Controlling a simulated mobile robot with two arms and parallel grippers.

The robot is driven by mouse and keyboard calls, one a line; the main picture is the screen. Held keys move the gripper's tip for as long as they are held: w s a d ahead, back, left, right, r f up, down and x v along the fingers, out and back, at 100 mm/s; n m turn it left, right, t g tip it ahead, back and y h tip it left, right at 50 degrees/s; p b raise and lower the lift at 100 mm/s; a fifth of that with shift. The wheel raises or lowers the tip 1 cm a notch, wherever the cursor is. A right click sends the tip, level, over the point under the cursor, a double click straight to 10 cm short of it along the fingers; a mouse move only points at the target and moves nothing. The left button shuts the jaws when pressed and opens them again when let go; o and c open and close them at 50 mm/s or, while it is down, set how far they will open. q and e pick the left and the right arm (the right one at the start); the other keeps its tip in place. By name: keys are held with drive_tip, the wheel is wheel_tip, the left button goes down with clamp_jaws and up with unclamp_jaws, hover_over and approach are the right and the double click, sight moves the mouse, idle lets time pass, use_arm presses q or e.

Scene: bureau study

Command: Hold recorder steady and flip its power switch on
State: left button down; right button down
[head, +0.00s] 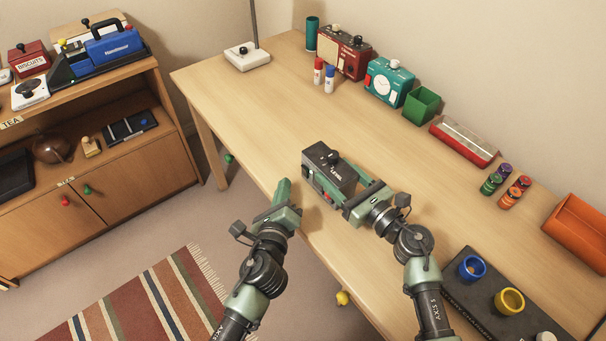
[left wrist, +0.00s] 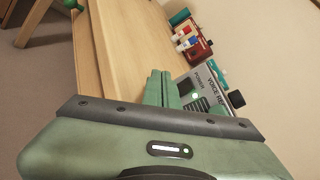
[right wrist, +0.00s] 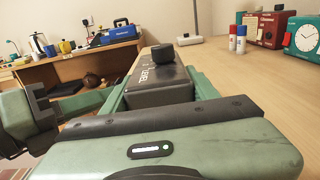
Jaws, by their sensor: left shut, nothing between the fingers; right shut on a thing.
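The recorder (head: 322,157) is a dark box with a grey front and a black knob on top, near the table's front edge. Its front shows in the left wrist view (left wrist: 215,84), with the words POWER and VOICE REC and a small bright green spot; the switch's position is unclear. My right gripper (head: 350,188) is shut on the recorder from its right end; the dark labelled top fills the right wrist view (right wrist: 158,84) between the fingers. My left gripper (head: 283,188) is shut and empty, just left of the recorder's front, its fingertips close to the front in the left wrist view.
The wooden table (head: 240,95) is clear to the left of and behind the recorder. A red radio (head: 343,53), teal clock (head: 388,82) and green box (head: 421,104) stand along the wall. A dark tray (head: 480,312) with cups is at front right.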

use_arm(q)
drive_tip(key=shift+s+a+r, duration=0.15)
drive_tip(key=shift+s+a, duration=0.7)
drive_tip(key=shift+a, duration=0.2)
use_arm(e)
drive_tip(key=shift+c, duration=1.8)
unclamp_jaws()
